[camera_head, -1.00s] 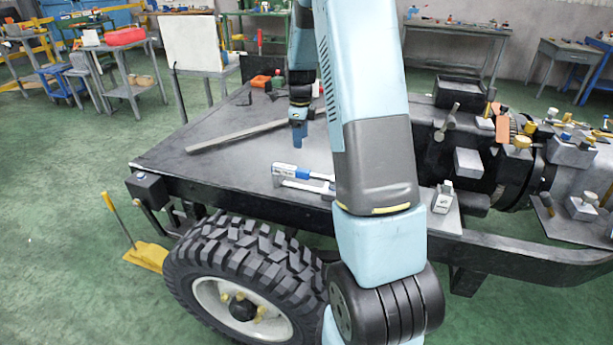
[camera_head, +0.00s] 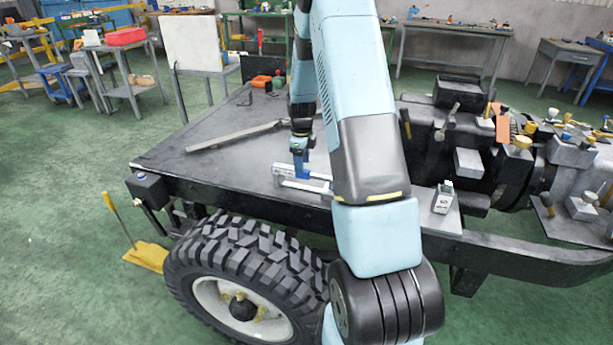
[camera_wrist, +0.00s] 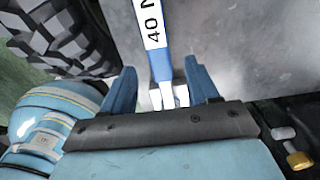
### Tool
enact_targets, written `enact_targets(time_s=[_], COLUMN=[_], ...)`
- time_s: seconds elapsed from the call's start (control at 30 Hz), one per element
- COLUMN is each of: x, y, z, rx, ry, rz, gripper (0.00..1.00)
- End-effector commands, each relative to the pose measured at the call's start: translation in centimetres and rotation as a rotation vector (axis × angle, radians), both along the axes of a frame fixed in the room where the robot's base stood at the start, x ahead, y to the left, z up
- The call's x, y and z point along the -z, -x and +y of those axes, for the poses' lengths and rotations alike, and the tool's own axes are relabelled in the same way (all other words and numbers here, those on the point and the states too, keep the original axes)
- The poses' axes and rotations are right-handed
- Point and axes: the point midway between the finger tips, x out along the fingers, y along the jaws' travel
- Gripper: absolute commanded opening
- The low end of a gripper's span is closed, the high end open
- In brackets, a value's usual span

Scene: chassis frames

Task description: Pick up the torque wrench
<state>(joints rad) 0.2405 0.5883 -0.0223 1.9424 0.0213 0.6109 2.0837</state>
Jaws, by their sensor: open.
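The torque wrench (camera_head: 282,169) lies on the flat grey deck of the chassis, near its front edge, in the head view. In the wrist view the torque wrench (camera_wrist: 154,30) shows a white label reading "40 N" and a blue part that runs down between my fingers. My gripper (camera_head: 299,165) points down at the wrench in the head view. In the wrist view my gripper (camera_wrist: 159,70) is open, with one blue finger on each side of the wrench and a gap to each. Contact with the deck cannot be told. My arm hides part of the deck.
A long grey bar (camera_head: 235,135) lies behind the wrench. Machinery with several small tools (camera_head: 470,160) fills the right. A large tyre (camera_head: 240,265) stands below the front edge. The deck's left part is clear.

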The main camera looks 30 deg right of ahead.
Motion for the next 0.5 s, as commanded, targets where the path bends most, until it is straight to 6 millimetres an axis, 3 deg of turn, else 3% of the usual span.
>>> enact_targets(time_s=[0.33,0.5], x=[4.2,4.9], y=[-0.2,-0.3], z=[0.2,0.2], rx=[0.001,0.0], ry=[-0.001,0.0], rz=[0.002,-0.001], gripper=[0.6,0.6])
